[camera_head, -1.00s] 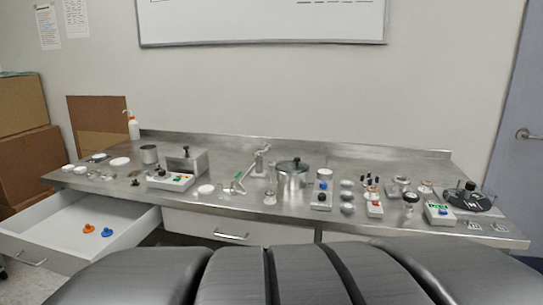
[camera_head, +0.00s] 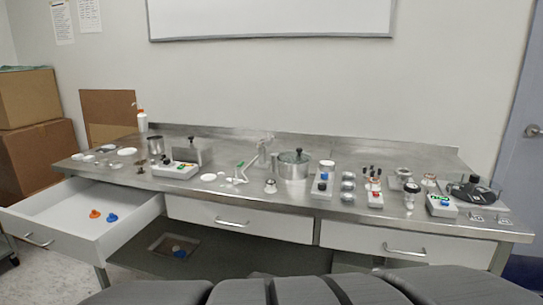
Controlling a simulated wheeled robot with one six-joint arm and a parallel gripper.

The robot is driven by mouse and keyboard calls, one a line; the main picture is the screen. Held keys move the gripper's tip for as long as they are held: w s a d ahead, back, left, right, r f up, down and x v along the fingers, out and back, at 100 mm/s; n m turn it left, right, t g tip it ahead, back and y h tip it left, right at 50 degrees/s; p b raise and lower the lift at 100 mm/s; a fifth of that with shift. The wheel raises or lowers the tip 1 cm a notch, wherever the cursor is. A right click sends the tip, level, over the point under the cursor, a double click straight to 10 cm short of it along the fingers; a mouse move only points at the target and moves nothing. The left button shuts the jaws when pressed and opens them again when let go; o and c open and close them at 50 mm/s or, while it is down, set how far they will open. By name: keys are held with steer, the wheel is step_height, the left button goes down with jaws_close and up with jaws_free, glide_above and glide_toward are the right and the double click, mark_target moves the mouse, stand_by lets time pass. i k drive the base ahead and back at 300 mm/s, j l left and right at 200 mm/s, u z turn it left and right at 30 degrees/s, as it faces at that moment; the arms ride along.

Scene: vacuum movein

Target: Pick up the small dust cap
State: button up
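Several small round white caps or lids stand on the steel bench, and I cannot tell which is the small dust cap. A group of them (camera_head: 88,158) lies at the bench's left end, with a larger white disc (camera_head: 127,151) beside it. Another white disc (camera_head: 208,177) lies near the front edge, left of the middle. A white round piece (camera_head: 327,163) sits at the top of a small block right of the metal pot (camera_head: 293,165). An orange piece (camera_head: 95,214) and a blue piece (camera_head: 111,217) lie in the open left drawer. My gripper is not in view.
The open drawer (camera_head: 130,231) juts out at the left. Two shut drawers (camera_head: 240,218) are beside it. A tray (camera_head: 158,243) with a blue-topped piece sits below the bench. Vacuum parts and control boxes (camera_head: 442,206) crowd the bench's right half. Cardboard boxes (camera_head: 38,150) stand at left.

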mark_target(94, 215)
steer(key=j, duration=0.15)
steer(key=u, duration=1.4)
steer(key=i+l, duration=0.05)
steer(key=i, duration=0.05)
